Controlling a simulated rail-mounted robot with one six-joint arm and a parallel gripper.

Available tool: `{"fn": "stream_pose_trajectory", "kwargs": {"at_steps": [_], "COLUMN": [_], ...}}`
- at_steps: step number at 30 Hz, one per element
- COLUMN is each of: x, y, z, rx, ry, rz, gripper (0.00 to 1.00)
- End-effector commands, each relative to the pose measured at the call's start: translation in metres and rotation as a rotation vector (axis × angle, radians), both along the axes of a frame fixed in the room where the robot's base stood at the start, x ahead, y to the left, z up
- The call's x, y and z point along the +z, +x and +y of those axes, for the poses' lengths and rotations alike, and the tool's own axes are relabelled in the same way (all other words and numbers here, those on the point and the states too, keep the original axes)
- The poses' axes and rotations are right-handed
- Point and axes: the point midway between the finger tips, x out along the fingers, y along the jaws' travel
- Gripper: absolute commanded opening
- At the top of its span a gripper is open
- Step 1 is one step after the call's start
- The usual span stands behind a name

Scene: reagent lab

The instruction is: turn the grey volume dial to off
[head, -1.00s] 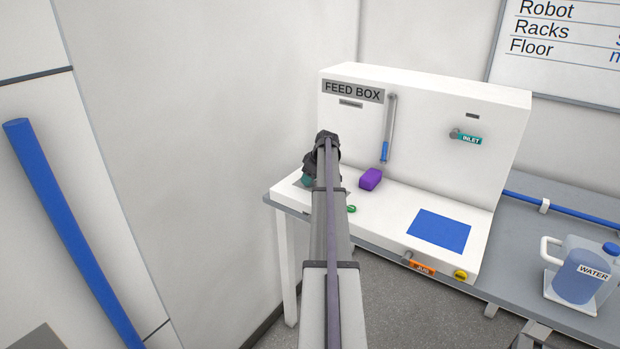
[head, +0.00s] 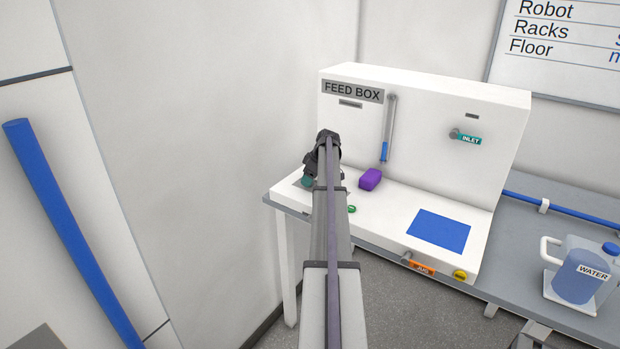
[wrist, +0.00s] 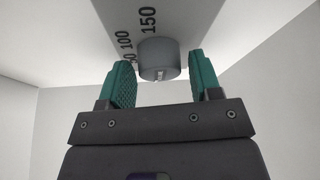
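The grey volume dial (wrist: 159,60) shows in the wrist view at the upper middle, a round knob on a grey panel marked with numbers such as 100 and 150. My gripper (wrist: 159,66) is open, with one green finger on each side of the dial and a visible gap on both sides. The fingers do not appear to touch the dial. In the head view, my arm hides the dial, and only a bit of a green finger (head: 308,182) shows at the left end of the feed box.
The white feed box (head: 430,105) has a purple block (head: 370,180), a blue square (head: 439,231), an orange-tagged valve (head: 422,269) and a yellow knob (head: 460,275). A tube and inlet valve (head: 456,134) are on its back panel. A water jug (head: 583,274) stands right.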

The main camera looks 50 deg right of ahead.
Motion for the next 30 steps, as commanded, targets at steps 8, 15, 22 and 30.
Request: {"fn": "stream_pose_trajectory", "kwargs": {"at_steps": [8, 15, 22, 30], "x": [0.000, 0.020, 0.076, 0.103], "y": [0.000, -0.006, -0.025, -0.040], "z": [0.000, -0.001, -0.006, -0.010], "rx": [-0.001, -0.002, -0.001, -0.001], "ry": [0.000, 0.001, 0.000, 0.000], "rz": [0.000, 0.000, 0.000, 0.000], "gripper": [0.69, 0.69, 0.69, 0.69]}}
